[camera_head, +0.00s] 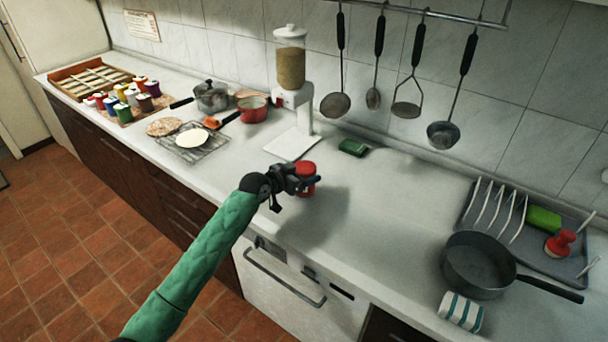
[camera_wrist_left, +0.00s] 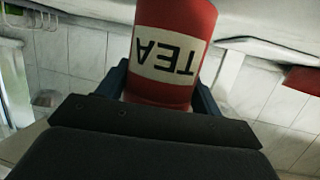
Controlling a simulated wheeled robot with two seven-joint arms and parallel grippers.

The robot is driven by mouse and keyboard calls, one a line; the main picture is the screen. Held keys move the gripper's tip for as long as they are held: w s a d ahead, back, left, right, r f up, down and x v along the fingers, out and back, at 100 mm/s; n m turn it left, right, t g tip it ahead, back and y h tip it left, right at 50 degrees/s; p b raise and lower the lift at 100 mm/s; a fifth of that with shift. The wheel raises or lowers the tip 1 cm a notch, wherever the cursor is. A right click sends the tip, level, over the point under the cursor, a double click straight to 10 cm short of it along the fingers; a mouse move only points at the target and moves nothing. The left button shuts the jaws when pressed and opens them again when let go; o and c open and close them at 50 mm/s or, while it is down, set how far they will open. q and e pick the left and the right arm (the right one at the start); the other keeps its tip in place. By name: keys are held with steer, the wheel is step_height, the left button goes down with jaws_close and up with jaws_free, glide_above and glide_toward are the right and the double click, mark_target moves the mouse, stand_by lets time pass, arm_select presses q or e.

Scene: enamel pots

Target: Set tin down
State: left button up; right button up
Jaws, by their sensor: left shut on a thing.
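A red tin (camera_head: 305,175) is held in my left gripper (camera_head: 306,184) over the front part of the white counter (camera_head: 390,215), in front of the dispenser. In the left wrist view the tin (camera_wrist_left: 172,50) shows a cream label reading TEA, upside down in the picture. The left gripper's fingers (camera_wrist_left: 165,88) sit on both sides of it. Whether the tin's base touches the counter cannot be told, as the gripper partly hides it. My right gripper is not in view.
A grain dispenser (camera_head: 291,85) stands behind the tin. A green item (camera_head: 353,147) lies at the back. Pots and a wire rack (camera_head: 214,143) stand left. Mid-counter is clear.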

arm_select(q)
steer(key=shift+f, duration=0.7)
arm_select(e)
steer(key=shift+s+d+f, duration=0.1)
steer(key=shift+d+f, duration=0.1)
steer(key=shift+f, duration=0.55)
arm_select(q)
steer(key=shift+f, duration=0.1)
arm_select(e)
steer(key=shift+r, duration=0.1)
arm_select(q)
steer(key=o, duration=0.9)
steer(key=shift+o, duration=1.1)
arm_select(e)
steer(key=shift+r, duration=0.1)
